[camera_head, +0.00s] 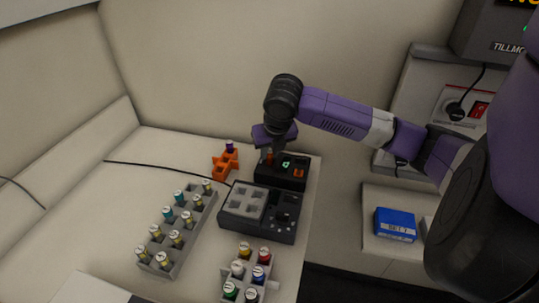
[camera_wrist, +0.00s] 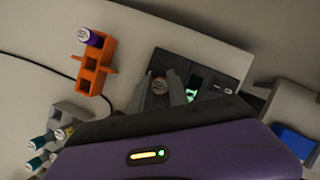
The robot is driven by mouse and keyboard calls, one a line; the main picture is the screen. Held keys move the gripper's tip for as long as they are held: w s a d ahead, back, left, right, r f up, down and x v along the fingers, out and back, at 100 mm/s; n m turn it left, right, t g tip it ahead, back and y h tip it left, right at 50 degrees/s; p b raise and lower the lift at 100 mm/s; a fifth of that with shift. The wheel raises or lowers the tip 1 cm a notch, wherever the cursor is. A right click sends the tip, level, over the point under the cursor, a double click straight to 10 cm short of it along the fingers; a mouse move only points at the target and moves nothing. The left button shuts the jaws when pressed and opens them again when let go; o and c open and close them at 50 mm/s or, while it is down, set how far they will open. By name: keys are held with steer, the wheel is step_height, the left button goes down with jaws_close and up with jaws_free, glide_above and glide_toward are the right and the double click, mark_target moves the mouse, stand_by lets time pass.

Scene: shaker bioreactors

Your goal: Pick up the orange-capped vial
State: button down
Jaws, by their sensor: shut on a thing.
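The orange-capped vial (camera_head: 269,159) is at the left part of a black device (camera_head: 283,180) with a green display, near the back of the table. In the wrist view the vial's round cap (camera_wrist: 160,86) shows between the two grey fingers. My gripper (camera_head: 270,150) points down over the device, and in the wrist view my gripper (camera_wrist: 163,84) is closed around the vial. The vial's lower part is hidden, so I cannot tell whether it is still seated in the device.
An orange rack (camera_head: 224,166) with a purple-capped vial (camera_head: 229,146) stands just left of the device. A grey-and-black machine (camera_head: 262,211) sits in front. A grey rack (camera_head: 177,235) of several vials and a rack of coloured-cap vials (camera_head: 247,274) stand nearer. The table's left side is mostly clear.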

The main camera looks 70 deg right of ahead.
mark_target(270, 151)
step_height(270, 151, up, 19)
steer(key=b, duration=0.1)
steer(key=shift+r, duration=0.15)
stand_by(0.4)
steer(key=shift+w+a, duration=0.1)
steer(key=shift+a, duration=0.05)
